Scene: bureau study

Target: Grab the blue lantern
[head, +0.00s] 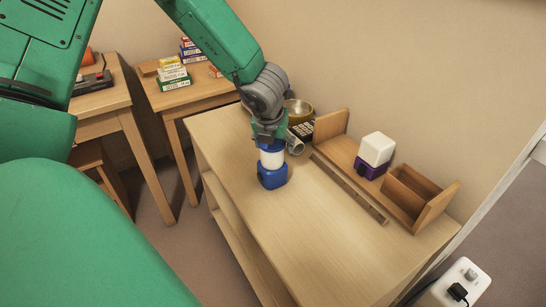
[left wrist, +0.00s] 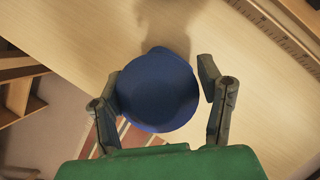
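The blue lantern (head: 272,178) has a blue base, a white middle and a blue top, and looks upright over the wooden shelf unit's top. My left gripper (head: 270,137) points down at the lantern's upper end in the head view. In the left wrist view, the lantern's round blue top (left wrist: 158,90) lies between the two fingers of my left gripper (left wrist: 158,88). The gripper hides part of the lantern's top in the head view. My right gripper is not in view.
A wooden organizer (head: 335,125) with a white-and-purple item (head: 376,150) stands along the wall. The unit's front top (head: 330,235) is clear. Boxes (head: 173,75) sit on a far table.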

